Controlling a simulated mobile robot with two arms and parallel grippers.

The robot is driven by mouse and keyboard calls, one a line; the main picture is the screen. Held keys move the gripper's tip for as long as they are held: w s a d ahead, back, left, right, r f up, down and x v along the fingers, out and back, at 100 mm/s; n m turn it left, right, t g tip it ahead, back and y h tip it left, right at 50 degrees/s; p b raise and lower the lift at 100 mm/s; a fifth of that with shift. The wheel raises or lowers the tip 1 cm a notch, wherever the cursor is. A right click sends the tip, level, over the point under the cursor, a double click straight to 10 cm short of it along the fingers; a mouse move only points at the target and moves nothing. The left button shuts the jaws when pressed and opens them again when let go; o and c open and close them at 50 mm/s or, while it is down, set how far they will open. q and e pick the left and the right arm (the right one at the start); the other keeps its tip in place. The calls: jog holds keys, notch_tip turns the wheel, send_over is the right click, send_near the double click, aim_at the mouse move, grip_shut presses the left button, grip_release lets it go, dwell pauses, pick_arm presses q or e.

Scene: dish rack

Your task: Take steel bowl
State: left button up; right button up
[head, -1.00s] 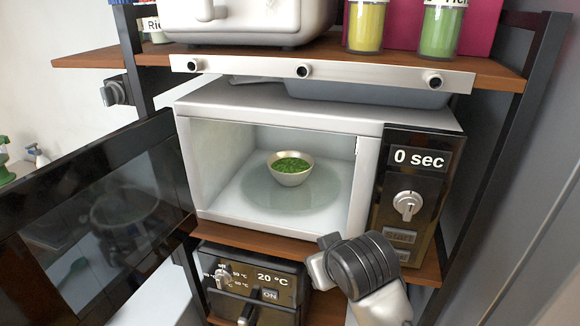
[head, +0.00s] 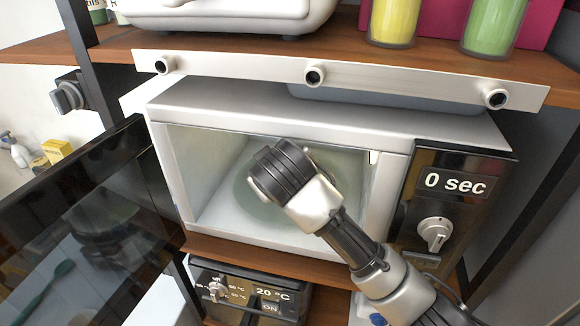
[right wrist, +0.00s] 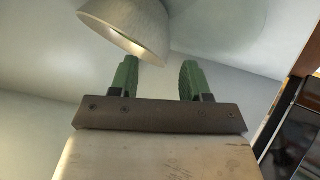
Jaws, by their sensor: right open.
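The steel bowl (right wrist: 130,27) shows at the top of the right wrist view, with a smooth metallic outside, just beyond the left of the two green fingers. My right gripper (right wrist: 158,75) is open with a clear gap between its fingers, and nothing is between them. In the head view my right arm reaches into the open microwave (head: 270,112), and its wrist hides the bowl and the fingertips. Whether a finger touches the bowl I cannot tell. My left gripper is not in view.
The microwave door (head: 80,225) stands open to the left. The control panel (head: 440,205) reads 0 sec and borders the opening on the right. A shelf (head: 350,45) with jars is above, and a black oven (head: 250,290) is below.

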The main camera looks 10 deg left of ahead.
jog(key=p+x, duration=0.1)
jog(key=x, duration=0.2)
jog(key=shift+w+f, duration=0.2)
jog(key=shift+w, duration=0.1)
jog(key=shift+f, duration=0.1)
jog(key=c, duration=0.5)
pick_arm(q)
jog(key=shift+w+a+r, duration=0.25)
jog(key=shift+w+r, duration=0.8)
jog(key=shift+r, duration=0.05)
pick_arm(e)
grip_shut()
